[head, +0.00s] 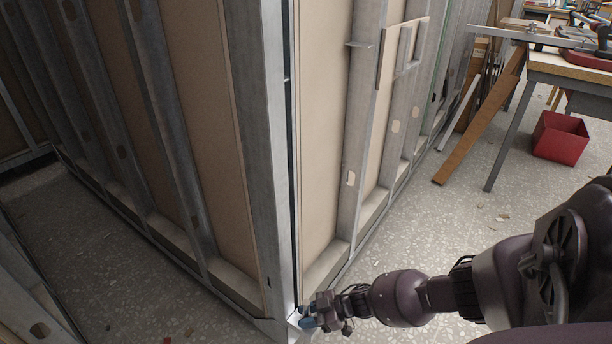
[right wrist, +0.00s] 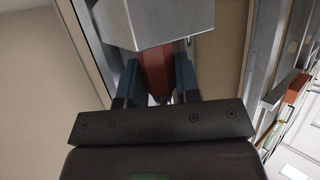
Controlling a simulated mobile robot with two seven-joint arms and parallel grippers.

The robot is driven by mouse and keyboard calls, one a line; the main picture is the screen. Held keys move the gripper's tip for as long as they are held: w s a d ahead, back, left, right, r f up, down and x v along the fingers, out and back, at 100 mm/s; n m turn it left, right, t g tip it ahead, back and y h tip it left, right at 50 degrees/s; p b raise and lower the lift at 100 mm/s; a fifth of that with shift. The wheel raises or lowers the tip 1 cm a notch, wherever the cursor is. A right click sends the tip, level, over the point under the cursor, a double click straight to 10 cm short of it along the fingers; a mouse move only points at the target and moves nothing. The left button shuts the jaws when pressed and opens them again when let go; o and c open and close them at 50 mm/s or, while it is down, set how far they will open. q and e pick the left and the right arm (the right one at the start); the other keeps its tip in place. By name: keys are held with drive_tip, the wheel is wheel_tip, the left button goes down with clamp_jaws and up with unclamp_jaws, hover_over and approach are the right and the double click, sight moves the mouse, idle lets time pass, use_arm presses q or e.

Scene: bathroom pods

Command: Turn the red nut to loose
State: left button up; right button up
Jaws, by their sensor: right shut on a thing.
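The red nut (right wrist: 157,70) shows in the right wrist view, just below a grey metal block (right wrist: 145,22). It sits between the two blue-padded fingers of my right gripper (right wrist: 158,80), which is shut on it. In the head view my right gripper (head: 308,317) is low at the foot of the steel corner post (head: 275,170). The nut cannot be made out there. My left gripper is not in view.
Steel-framed pod walls with beige panels (head: 325,130) meet at the corner post. A workbench (head: 570,65) with tools, a red bin (head: 560,136) and a leaning wooden plank (head: 480,125) stand at the upper right. The speckled floor (head: 440,225) between them is mostly clear.

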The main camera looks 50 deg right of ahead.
drive_tip(key=n+g+y, duration=0.2)
drive_tip(key=n+g, duration=0.1)
drive_tip(key=n, duration=0.1)
drive_tip(key=shift+w+g+y, duration=0.1)
drive_tip(key=shift+g+y, duration=0.3)
drive_tip(key=shift+n+g+y, duration=0.3)
drive_tip(key=shift+n+g, duration=0.6)
drive_tip(key=shift+a+f, duration=0.1)
drive_tip(key=shift+n+g, duration=0.5)
drive_tip(key=shift+g, duration=0.2)
drive_tip(key=shift+n+g+y, duration=0.3)
drive_tip(key=shift+y, duration=0.1)
drive_tip(key=o, duration=0.9)
drive_tip(key=shift+r, duration=0.2)
